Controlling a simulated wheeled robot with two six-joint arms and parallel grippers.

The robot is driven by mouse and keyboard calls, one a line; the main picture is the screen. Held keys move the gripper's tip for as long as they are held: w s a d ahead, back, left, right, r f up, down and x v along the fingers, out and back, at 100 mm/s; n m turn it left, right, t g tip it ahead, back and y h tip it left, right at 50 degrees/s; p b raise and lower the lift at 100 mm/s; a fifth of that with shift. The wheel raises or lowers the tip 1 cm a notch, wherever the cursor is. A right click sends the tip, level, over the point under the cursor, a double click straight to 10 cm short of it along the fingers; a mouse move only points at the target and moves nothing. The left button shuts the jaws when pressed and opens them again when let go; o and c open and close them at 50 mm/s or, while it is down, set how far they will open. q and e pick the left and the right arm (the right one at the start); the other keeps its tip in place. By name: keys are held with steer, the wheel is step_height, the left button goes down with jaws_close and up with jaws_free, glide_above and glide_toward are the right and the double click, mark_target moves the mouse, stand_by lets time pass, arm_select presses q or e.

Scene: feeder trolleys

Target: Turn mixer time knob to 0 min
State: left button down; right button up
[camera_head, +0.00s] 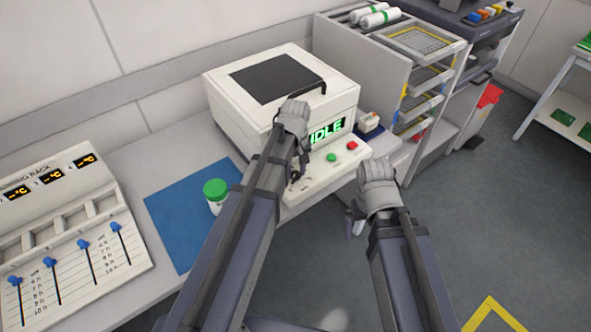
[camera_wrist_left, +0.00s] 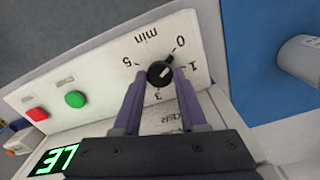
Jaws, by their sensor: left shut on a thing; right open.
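The white mixer (camera_head: 225,95) stands on the bench with a dark lid window and a green IDLE display (camera_head: 326,131). In the left wrist view, the black time knob (camera_wrist_left: 160,73) sits on its front panel (camera_wrist_left: 95,75), among the marks 0, 1, 3, 5 and "min". My left gripper (camera_wrist_left: 160,77) is shut on the knob, one finger on each side. In the head view, my left gripper (camera_head: 299,178) hides the knob. My right gripper (camera_head: 354,216) is open and empty, in front of the bench.
A green button (camera_head: 332,157) and a red button (camera_head: 352,145) are on the panel. A green-lidded jar (camera_head: 215,188) stands on a blue mat (camera_head: 175,215) left of my left arm. A slider rack (camera_head: 70,215) is at far left. A tray trolley (camera_head: 365,65) stands right.

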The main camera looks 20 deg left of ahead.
mark_target(296, 174)
arm_select(q)
steer(key=shift+s+n, duration=0.1)
steer(key=shift+n, duration=0.5)
steer(key=shift+c, duration=2.2)
jaws_free()
steer(key=shift+r, duration=0.1)
step_height(296, 174, up, 8)
steer(key=p, duration=0.8)
steer(key=shift+f, duration=0.2)
steer(key=shift+f, duration=0.2)
